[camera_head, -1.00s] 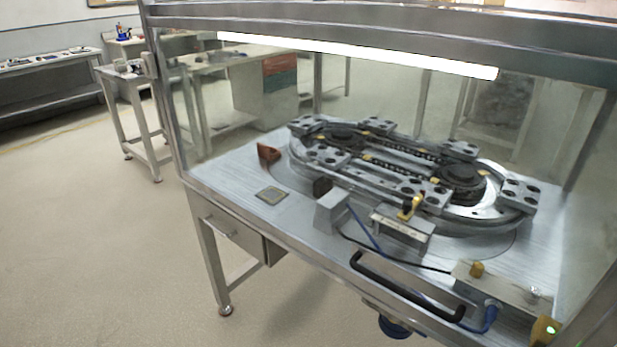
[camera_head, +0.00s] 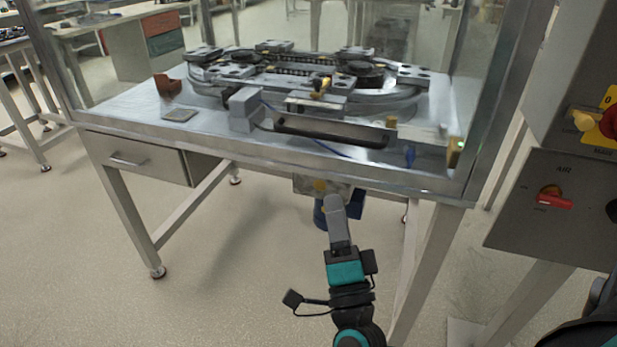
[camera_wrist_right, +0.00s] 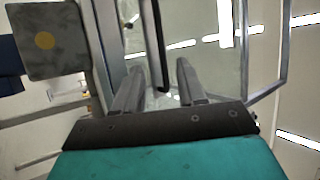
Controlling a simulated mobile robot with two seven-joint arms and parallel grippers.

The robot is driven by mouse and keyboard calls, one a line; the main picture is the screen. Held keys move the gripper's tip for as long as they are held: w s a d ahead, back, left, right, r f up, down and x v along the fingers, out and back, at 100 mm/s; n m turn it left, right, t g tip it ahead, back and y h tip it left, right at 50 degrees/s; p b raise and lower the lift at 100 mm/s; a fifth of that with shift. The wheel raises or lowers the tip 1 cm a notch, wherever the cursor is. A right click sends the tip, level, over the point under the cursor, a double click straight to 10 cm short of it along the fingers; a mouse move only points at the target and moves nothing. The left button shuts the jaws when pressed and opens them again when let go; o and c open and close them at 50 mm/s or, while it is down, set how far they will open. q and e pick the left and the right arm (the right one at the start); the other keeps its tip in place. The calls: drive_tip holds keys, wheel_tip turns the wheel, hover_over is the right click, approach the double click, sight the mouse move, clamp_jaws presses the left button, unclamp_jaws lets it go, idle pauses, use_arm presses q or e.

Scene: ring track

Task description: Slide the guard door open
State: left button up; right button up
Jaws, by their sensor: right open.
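The guard door is a clear panel in a steel frame on the front of the machine table, and the ring track shows through it. Its long black handle (camera_head: 330,131) runs across the panel's lower part. My right gripper (camera_head: 334,202) is below the table's front edge, apart from the handle, and points up toward it. In the right wrist view my right gripper (camera_wrist_right: 159,72) is open and empty, and the handle (camera_wrist_right: 157,42) appears beyond and between its fingers. My left gripper is not in view.
A grey box with a blue part (camera_head: 322,208) hangs under the table, close behind my right gripper. A control panel with a red switch (camera_head: 553,200) stands at the right. A drawer (camera_head: 135,160) is under the table's left. Open floor lies at the lower left.

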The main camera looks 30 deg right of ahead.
sight(328, 145)
drive_tip(key=shift+m+h, duration=0.4)
drive_tip(key=shift+m, duration=0.1)
drive_tip(key=x, duration=1.3)
drive_tip(key=shift+d+f, duration=0.15)
drive_tip(key=shift+d, duration=0.05)
drive_tip(key=shift+c, duration=0.2)
clamp_jaws()
